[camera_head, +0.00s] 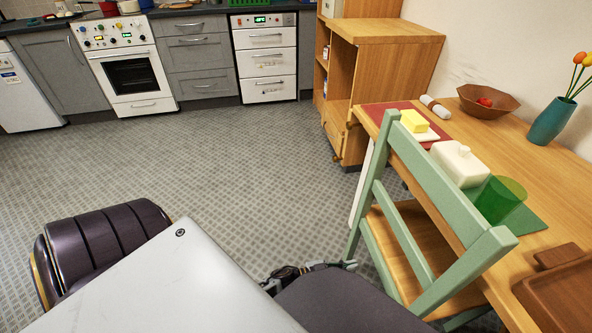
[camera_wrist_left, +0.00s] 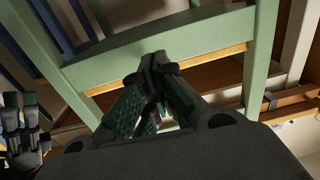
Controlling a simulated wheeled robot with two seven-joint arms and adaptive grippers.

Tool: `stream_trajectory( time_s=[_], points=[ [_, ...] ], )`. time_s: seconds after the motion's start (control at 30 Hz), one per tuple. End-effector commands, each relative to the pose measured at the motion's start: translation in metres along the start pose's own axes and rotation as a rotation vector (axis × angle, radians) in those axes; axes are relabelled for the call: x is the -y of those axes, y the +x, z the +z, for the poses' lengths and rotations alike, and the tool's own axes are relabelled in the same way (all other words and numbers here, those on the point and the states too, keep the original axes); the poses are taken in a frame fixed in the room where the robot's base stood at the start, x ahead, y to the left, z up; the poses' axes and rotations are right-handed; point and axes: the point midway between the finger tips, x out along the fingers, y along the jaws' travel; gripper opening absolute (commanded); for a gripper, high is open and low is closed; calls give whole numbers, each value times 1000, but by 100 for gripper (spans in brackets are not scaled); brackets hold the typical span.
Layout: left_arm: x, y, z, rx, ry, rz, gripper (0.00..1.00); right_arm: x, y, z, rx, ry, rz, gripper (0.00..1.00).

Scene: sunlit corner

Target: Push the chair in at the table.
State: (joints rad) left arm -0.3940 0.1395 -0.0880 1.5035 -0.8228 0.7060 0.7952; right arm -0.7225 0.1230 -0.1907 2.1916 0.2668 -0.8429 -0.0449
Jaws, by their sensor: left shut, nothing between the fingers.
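The chair has a pale green frame (camera_head: 436,182) and a wooden seat (camera_head: 424,243). It stands upright at the right in the head view, its back towards me. The wooden table (camera_head: 545,165) is beyond it; how far the seat reaches under the tabletop is unclear. My left gripper (camera_head: 348,265) is low beside the chair's back post. In the left wrist view my left gripper (camera_wrist_left: 157,62) is shut and empty, its tips in front of a green chair rail (camera_wrist_left: 165,42); contact is unclear. Dark fingers, apparently my right gripper (camera_wrist_left: 20,125), show at the left edge there.
The table holds a butter block (camera_head: 414,121), white lidded dish (camera_head: 460,163), green glass (camera_head: 499,199), brown bowl (camera_head: 487,100), teal vase (camera_head: 551,121) and brown tray (camera_head: 562,300). A wooden cabinet (camera_head: 395,75) stands beyond.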

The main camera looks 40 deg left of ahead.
Motion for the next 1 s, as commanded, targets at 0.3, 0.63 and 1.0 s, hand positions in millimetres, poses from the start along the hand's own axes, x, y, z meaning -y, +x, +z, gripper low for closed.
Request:
stream_trajectory(
  time_s=[0.3,0.63,1.0],
  points=[
    [0,-25,0,2,1,0,0,3,-8,-6,0,0,0,40],
    [0,-27,0,1,1,0,0,3,-8,-6,0,0,0,40],
    [2,-26,-1,2,4,-9,0,2,-8,-6,1,-1,1,40]
  ],
)
